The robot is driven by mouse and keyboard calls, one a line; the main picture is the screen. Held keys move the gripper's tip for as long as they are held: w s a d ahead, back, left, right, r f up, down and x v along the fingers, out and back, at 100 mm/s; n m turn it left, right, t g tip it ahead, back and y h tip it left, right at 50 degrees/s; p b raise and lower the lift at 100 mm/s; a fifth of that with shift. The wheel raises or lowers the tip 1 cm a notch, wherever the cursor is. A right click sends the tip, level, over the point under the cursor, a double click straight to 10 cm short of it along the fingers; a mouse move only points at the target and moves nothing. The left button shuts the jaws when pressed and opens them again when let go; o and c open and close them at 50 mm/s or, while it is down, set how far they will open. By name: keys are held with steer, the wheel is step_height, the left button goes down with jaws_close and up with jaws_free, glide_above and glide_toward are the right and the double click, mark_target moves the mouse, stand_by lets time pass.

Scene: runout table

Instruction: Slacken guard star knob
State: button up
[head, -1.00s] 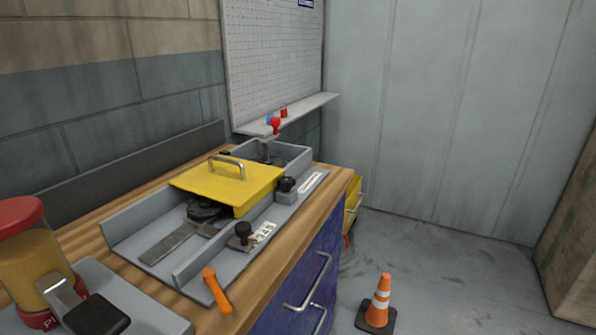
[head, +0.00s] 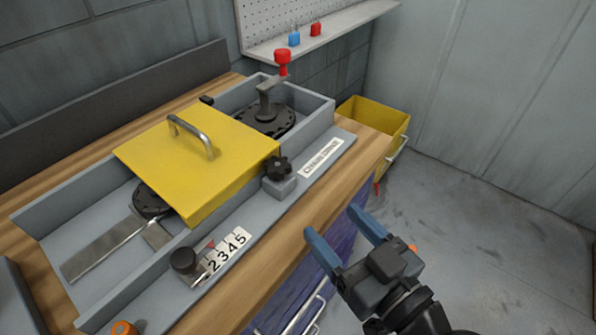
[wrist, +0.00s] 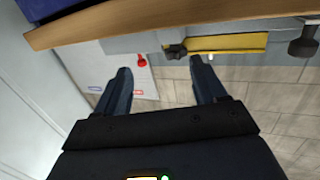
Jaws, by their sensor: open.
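The guard star knob (head: 278,169) is black and lobed. It sits on a small grey block at the right front corner of the yellow guard (head: 215,150), which has a metal handle on top. My gripper (head: 337,229) is open and empty, in front of the bench's front edge, to the right of and below the knob in the head view, well apart from it. In the wrist view my gripper's two fingers (wrist: 160,82) are spread, and the star knob (wrist: 176,52) shows beyond them, between the fingertips, beside the yellow guard (wrist: 230,44).
A black round knob (head: 183,260) stands by a number scale (head: 228,250). A red-topped crank (head: 270,95) stands behind the guard. The wooden bench edge (head: 300,240) lies between my gripper and the knob. A yellow bin (head: 378,118) is beyond the bench.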

mark_target(286, 176)
steer(key=shift+n+y, duration=0.7)
steer(key=shift+y, duration=0.1)
steer(key=w+a+r, duration=0.3)
steer(key=shift+a+p, duration=0.25)
steer(key=shift+p, duration=0.05)
steer(key=x, duration=0.2)
steer(key=p+x, duration=0.1)
steer(key=x, duration=0.1)
steer(key=p+x, duration=0.1)
steer(key=x, duration=0.1)
steer(key=shift+w+a+f, duration=0.2)
steer(key=shift+a+f, duration=0.05)
steer(key=shift+f, duration=0.05)
steer(key=c, duration=1.1)
